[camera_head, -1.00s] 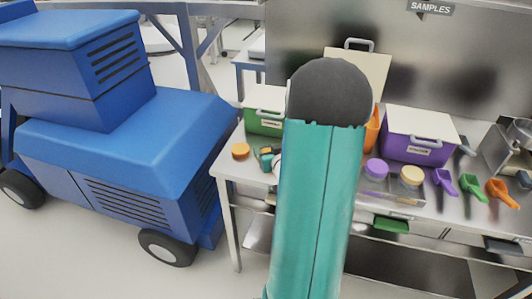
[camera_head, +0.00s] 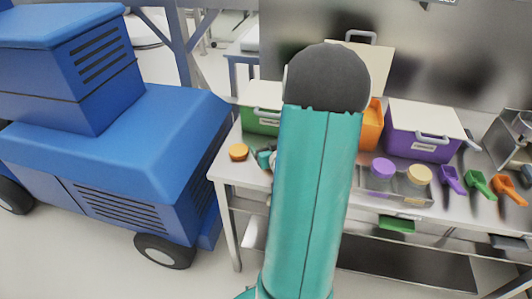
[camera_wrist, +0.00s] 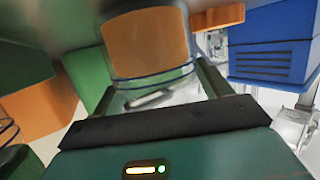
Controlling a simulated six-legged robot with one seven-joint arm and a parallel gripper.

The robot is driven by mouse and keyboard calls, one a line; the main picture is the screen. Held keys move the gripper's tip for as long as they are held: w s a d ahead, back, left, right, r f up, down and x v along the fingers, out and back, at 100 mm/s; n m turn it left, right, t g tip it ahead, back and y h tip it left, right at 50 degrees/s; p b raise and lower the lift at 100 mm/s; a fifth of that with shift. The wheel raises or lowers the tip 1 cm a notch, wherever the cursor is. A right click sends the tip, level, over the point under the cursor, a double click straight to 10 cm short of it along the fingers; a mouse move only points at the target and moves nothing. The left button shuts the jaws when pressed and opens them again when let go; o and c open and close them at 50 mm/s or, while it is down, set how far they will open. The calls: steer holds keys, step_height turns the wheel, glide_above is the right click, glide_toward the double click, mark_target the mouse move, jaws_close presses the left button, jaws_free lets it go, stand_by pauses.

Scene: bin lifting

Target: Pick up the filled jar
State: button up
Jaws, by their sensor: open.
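The filled jar (camera_wrist: 148,42) is clear with an orange-brown filling, and it shows large in the wrist view. In the head view my arm hides this jar. Only a small teal and dark part of my gripper (camera_head: 265,157) shows there, left of the arm and close to the orange lid (camera_head: 238,152) on the table.
A steel table (camera_head: 228,170) carries a green bin (camera_head: 261,122), an orange bin (camera_head: 371,128) and a purple bin (camera_head: 422,146). A purple-lidded jar (camera_head: 382,169) and a cream-lidded jar (camera_head: 419,174) stand in a clear rack. Several coloured scoops lie at right. A blue machine (camera_head: 130,140) stands left.

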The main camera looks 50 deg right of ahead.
steer(key=shift+w, duration=0.15)
steer(key=shift+s+r, duration=0.1)
steer(key=shift+s, duration=0.15)
steer(key=shift+w, duration=0.2)
steer(key=shift+c, duration=0.5)
steer(key=shift+s, duration=0.25)
steer(key=c, duration=0.7)
steer(key=shift+w+a, duration=0.1)
steer(key=c, duration=0.5)
